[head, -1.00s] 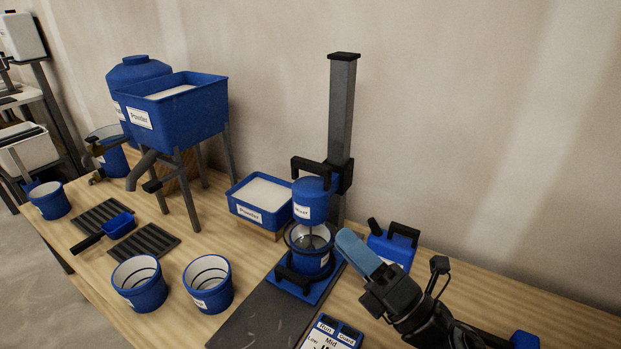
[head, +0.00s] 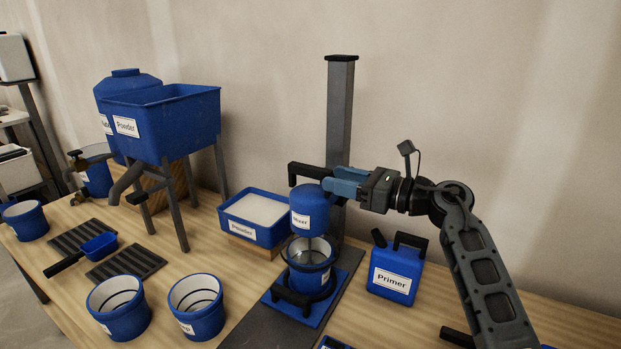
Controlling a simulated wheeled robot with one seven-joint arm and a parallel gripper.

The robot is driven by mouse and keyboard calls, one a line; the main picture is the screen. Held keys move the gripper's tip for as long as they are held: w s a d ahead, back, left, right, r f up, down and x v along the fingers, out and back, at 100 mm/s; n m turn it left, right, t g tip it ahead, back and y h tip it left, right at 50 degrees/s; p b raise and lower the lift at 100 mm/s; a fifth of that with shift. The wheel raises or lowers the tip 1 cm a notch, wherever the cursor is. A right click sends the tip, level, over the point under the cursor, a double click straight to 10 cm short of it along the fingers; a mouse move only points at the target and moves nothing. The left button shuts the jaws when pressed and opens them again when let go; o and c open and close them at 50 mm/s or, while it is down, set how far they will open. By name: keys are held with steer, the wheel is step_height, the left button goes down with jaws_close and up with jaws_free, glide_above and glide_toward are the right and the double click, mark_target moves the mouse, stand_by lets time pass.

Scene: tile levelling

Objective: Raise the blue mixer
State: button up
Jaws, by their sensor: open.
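The blue mixer (head: 309,212) is a cylindrical head labelled "Mixer" on a tall grey post (head: 340,115). A black handle (head: 306,170) sticks out to the left at its top. Its lower end hangs just over a blue bucket (head: 311,268) on a blue base plate. My gripper (head: 334,182), with blue fingers, reaches in from the right at the height of the mixer's top, beside the post. The fingers overlap the mixer's bracket in the picture, and I cannot tell whether they touch it. Nothing is seen held.
A primer jug (head: 393,277) stands below my forearm. A blue powder tray (head: 256,217) sits left of the mixer, and the powder hopper (head: 165,125) stands further left. Two empty buckets (head: 196,308) (head: 119,308) are at the front. The wall is close behind.

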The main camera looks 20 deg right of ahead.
mark_target(312, 177)
steer(key=b+x, duration=0.1)
steer(key=x, duration=0.6)
steer(key=shift+b, duration=0.35)
jaws_close()
